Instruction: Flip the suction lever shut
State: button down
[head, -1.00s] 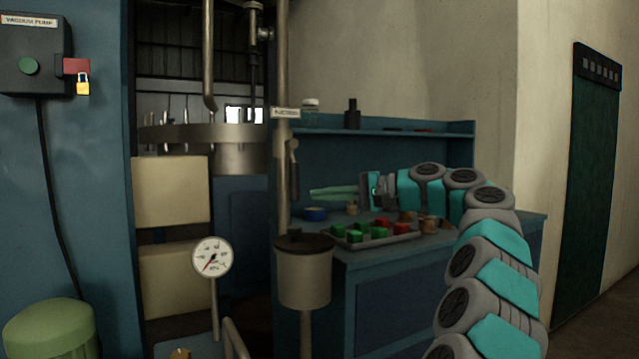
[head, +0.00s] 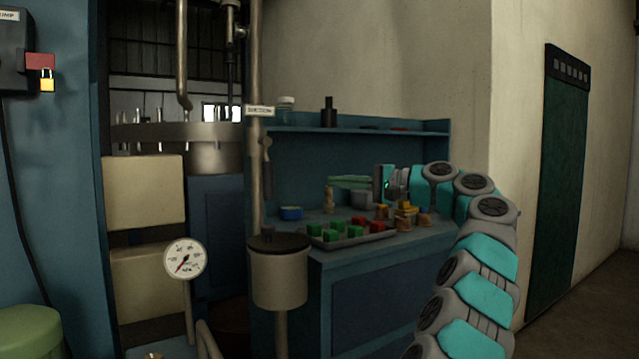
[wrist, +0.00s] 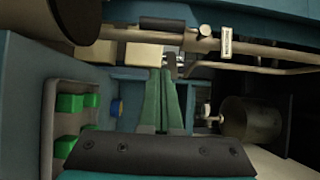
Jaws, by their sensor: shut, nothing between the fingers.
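The suction lever (head: 266,156) is a grey handle on a vertical metal pipe (head: 256,80), below a small white label (head: 260,111). It hangs down alongside the pipe. In the wrist view the lever (wrist: 162,24) is a dark grip lying along the pipe, beside the label (wrist: 227,40). My gripper (head: 330,181) is level, its green fingers pointing left toward the pipe above the bench. It is right of the lever and apart from it. In the wrist view my gripper (wrist: 166,72) has its long fingers together, with nothing held; the tips point toward the pipe.
A tray (head: 350,240) of coloured blocks sits on the blue bench below my gripper, with a blue tin (head: 291,212) beside it. A lidded pot (head: 279,275) and a gauge (head: 185,259) stand in front. A shelf (head: 380,132) with bottles runs behind.

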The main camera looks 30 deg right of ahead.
aim_at(267, 169)
jog(key=s+a+b+x, duration=0.1)
jog(key=a+b+x, duration=0.1)
jog(key=x, duration=0.9)
jog(key=shift+a+b, duration=0.35)
jog(key=shift+b, duration=0.05)
